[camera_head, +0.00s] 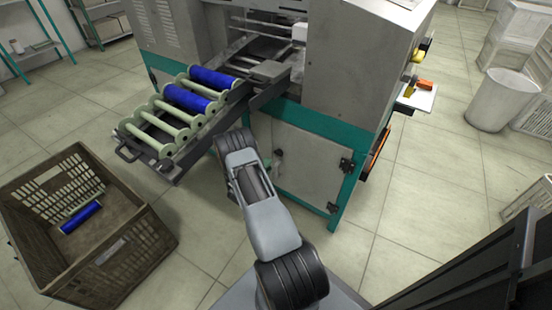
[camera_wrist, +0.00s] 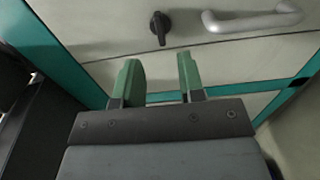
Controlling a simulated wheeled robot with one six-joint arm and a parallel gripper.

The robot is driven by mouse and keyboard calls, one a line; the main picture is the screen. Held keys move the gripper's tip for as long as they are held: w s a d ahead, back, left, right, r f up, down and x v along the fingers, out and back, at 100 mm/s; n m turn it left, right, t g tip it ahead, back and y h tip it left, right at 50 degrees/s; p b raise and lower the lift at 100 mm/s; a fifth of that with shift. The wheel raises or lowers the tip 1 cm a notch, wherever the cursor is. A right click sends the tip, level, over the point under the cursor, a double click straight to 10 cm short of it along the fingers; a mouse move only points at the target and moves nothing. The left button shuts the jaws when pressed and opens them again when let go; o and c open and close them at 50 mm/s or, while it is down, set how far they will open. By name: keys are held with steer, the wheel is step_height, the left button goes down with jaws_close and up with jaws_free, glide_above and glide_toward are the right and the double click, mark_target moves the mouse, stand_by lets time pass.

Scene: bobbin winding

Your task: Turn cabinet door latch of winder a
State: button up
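The winder's grey cabinet door (camera_head: 312,165) sits in a teal frame below the machine body. In the wrist view, the black latch knob (camera_wrist: 160,27) is on the door panel, its lever pointing downward. It is just beyond the fingertips and between them sideways. A grey bar handle (camera_wrist: 252,18) is to the right of the latch. My gripper (camera_wrist: 160,76) has green fingers spread apart with nothing between them. The fingertips appear short of the latch. In the head view, my arm hides the latch and most of the gripper.
A tray rack (camera_head: 130,155) with several blue and pale green bobbins projects left of the cabinet. A brown crate (camera_head: 135,262) with a blue bobbin (camera_head: 81,217) stands on the floor at left. A white bin (camera_head: 499,101) stands at right.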

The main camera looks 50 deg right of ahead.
mark_target(279, 153)
steer(key=shift+w+d+b, duration=0.2)
steer(key=shift+d+b, duration=0.05)
steer(key=shift+d, duration=0.9)
steer(key=shift+w+d+b, duration=0.15)
steer(key=shift+d+b, duration=0.05)
steer(key=shift+d, duration=1)
steer(key=shift+w+d+b, duration=0.2)
steer(key=shift+d+b, duration=0.05)
steer(key=shift+d, duration=0.9)
jaws_close()
